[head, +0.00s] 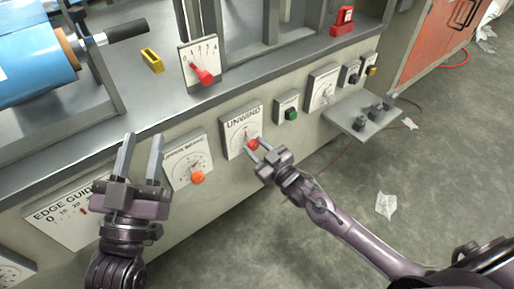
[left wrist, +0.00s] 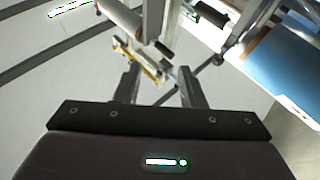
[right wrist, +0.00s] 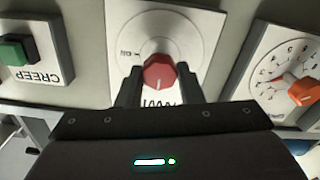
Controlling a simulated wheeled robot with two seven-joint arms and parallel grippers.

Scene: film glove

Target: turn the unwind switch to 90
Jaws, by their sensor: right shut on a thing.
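The unwind switch is a white dial plate (head: 234,128) marked UNWIND with a red knob (head: 252,144), on the machine's front panel. My right gripper (head: 256,151) is at this knob. In the right wrist view the red knob (right wrist: 159,72) sits between the two fingertips, and the gripper is shut on it. Some of the plate's markings are hidden behind my fingers, and I cannot read which mark the knob points to. My left gripper (head: 140,150) is open and empty, in front of the panel near the edge guide dial (head: 62,215).
A dial with an orange knob (head: 197,177) is left of the unwind plate. A green CREEP button (head: 291,114) is to its right. A red lever (head: 203,76) stands above on the ledge. A small shelf (head: 350,122) juts out at right. Floor in front is mostly open.

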